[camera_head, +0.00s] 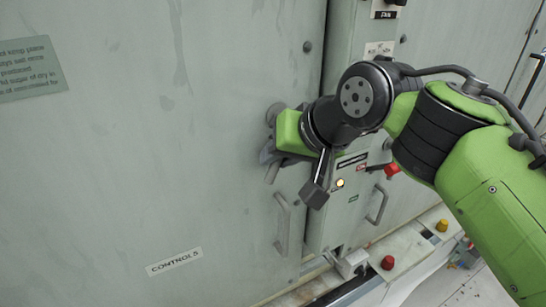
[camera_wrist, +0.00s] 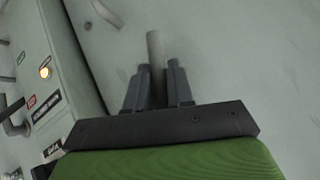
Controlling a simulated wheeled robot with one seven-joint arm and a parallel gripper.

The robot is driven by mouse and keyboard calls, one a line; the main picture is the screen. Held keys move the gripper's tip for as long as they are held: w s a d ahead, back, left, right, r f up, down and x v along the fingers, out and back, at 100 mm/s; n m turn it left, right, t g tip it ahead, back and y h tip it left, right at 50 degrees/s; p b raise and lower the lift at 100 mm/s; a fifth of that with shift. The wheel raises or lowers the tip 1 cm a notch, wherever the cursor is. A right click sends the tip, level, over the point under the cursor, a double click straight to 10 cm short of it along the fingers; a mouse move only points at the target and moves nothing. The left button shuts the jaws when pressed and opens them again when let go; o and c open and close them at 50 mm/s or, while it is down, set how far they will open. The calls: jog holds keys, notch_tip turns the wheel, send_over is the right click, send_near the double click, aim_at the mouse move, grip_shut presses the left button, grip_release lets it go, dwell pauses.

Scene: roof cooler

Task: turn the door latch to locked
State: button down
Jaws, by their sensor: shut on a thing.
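The door latch (camera_wrist: 154,48) is a grey bar that stands between my gripper's fingers in the wrist view. My gripper (camera_wrist: 159,82) is shut on the latch, with one dark finger on each side of it. In the head view my gripper (camera_head: 268,158) is against the pale green door (camera_head: 150,130), above the door's grey pull handle (camera_head: 283,224).
Right of the door is a narrow panel with a lit yellow lamp (camera_head: 340,183), a red knob (camera_head: 391,170) and another handle (camera_head: 377,205). A ledge below carries a red button (camera_head: 388,262) and a yellow button (camera_head: 442,225). The door left of my gripper is clear.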

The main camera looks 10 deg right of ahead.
jog(key=shift+w+d+f+n+t+h+b, duration=0.1)
jog(key=shift+w+d+n+t+h+b, duration=0.15)
jog(key=shift+d+n+h+b, duration=0.5)
jog(key=shift+w+d+f+n+t+h+b, duration=0.1)
jog(key=shift+d+n+t+h+b, duration=0.25)
jog(key=shift+h+b, duration=0.65)
jog(key=c, duration=1.1)
grip_release()
jog(key=shift+r, duration=0.1)
jog(key=a+p+v, duration=0.1)
jog(key=p+v, duration=0.3)
jog(key=v, duration=1.1)
jog(key=shift+s+d+r, duration=0.15)
jog(key=shift+s+d, duration=0.2)
